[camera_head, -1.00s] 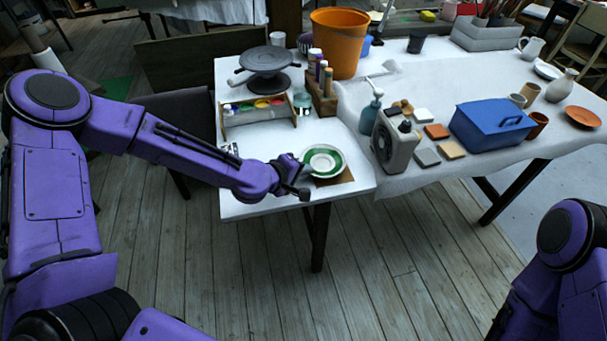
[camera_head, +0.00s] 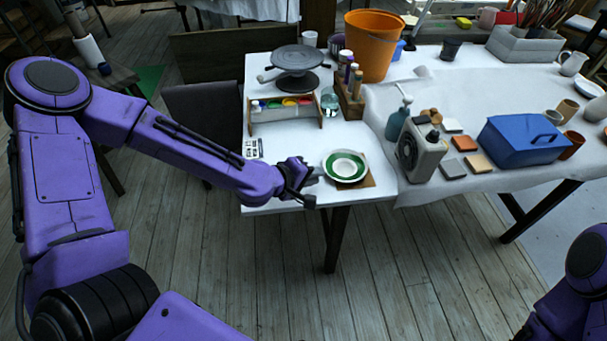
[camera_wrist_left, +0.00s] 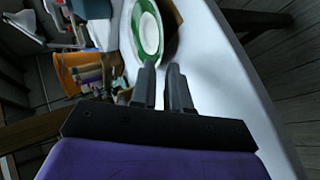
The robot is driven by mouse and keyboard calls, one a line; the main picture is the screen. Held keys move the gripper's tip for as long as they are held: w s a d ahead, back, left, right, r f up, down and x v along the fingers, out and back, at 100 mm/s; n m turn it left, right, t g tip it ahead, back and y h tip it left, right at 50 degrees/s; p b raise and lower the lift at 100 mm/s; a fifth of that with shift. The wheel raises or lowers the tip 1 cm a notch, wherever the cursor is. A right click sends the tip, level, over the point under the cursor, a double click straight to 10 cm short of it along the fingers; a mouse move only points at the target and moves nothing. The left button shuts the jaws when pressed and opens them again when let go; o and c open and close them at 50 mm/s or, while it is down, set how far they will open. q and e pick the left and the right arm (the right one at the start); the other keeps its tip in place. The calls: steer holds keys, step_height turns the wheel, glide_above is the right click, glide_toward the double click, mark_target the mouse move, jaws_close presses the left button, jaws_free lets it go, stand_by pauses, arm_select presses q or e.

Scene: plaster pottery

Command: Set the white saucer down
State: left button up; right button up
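The white saucer (camera_head: 345,166) with a green band lies at the near left part of the white table, over a flat brown board (camera_head: 368,182). The saucer also shows in the left wrist view (camera_wrist_left: 150,34), just beyond the fingertips. My left gripper (camera_head: 314,176) is left of the saucer, low over the table near its front edge. My right gripper is out of view; only part of the right arm shows.
Behind the saucer stand a paint rack (camera_head: 285,112), a glass of water (camera_head: 329,102) and a wooden bottle holder (camera_head: 350,100). A grey fan-like device (camera_head: 420,150) and a blue box (camera_head: 522,140) stand to the right. Bare tabletop lies left of the saucer.

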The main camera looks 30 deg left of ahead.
arm_select(q)
steer(key=p+v, duration=0.1)
steer(key=v, duration=0.4)
steer(key=shift+s+a+r, duration=0.1)
steer(key=shift+s+r, duration=0.1)
steer(key=shift+r, duration=0.2)
steer(key=shift+s+a+p, duration=0.15)
steer(key=shift+s+p, duration=0.15)
steer(key=shift+s, duration=0.15)
stand_by(0.3)
